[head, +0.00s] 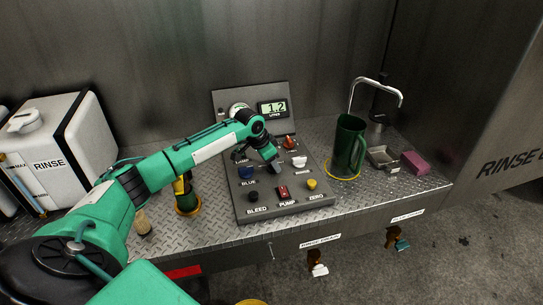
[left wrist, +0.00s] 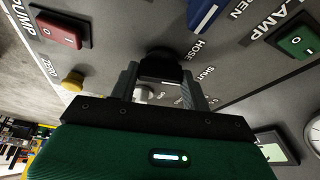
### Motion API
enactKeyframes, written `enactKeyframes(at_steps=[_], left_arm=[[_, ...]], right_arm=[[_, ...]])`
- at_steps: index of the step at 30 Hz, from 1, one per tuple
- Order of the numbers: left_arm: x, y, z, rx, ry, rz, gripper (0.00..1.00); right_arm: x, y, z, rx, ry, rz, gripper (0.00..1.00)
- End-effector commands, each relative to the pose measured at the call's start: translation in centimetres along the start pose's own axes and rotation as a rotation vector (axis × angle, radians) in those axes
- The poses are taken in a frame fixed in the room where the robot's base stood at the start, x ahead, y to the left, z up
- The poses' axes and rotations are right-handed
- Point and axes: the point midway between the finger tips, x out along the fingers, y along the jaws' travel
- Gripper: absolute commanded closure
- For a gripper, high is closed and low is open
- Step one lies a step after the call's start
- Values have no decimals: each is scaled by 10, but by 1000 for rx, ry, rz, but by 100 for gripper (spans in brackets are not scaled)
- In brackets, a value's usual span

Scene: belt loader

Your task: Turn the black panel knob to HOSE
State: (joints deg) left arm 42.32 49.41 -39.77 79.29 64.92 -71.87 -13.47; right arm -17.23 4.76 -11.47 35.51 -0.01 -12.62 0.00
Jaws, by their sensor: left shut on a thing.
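The control panel (head: 268,208) stands on the metal bench. My left gripper (head: 272,162) reaches down over the middle of the panel and hides the black panel knob in the head view. In the left wrist view the black knob (left wrist: 160,62) sits between the two fingers of my left gripper (left wrist: 160,88), which is shut on it. The HOSE label (left wrist: 195,50) lies just beside the knob, with a SHUT label close by. Which way the knob points cannot be told. My right gripper is not in view.
A green jug (head: 348,148) stands right of the panel, a RINSE tank (head: 62,135) to the left.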

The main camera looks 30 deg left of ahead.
Motion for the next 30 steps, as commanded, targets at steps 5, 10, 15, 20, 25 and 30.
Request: enactKeyframes(at_steps=[5,10,15,20,25,30], left_arm=[[-6,3,-2,-140,-2,-55,76],[-5,4,-3,-272,-1,-109,76],[-4,4,-2,-385,-1,-157,76],[-2,4,-2,-465,-1,-190,76],[-2,4,-2,-518,0,-213,76],[0,4,-2,-542,1,-223,75]], right_arm=[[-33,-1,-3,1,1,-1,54],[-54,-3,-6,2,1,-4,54],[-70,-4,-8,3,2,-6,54],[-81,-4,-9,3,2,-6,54],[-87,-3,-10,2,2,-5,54],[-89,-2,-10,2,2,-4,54]])
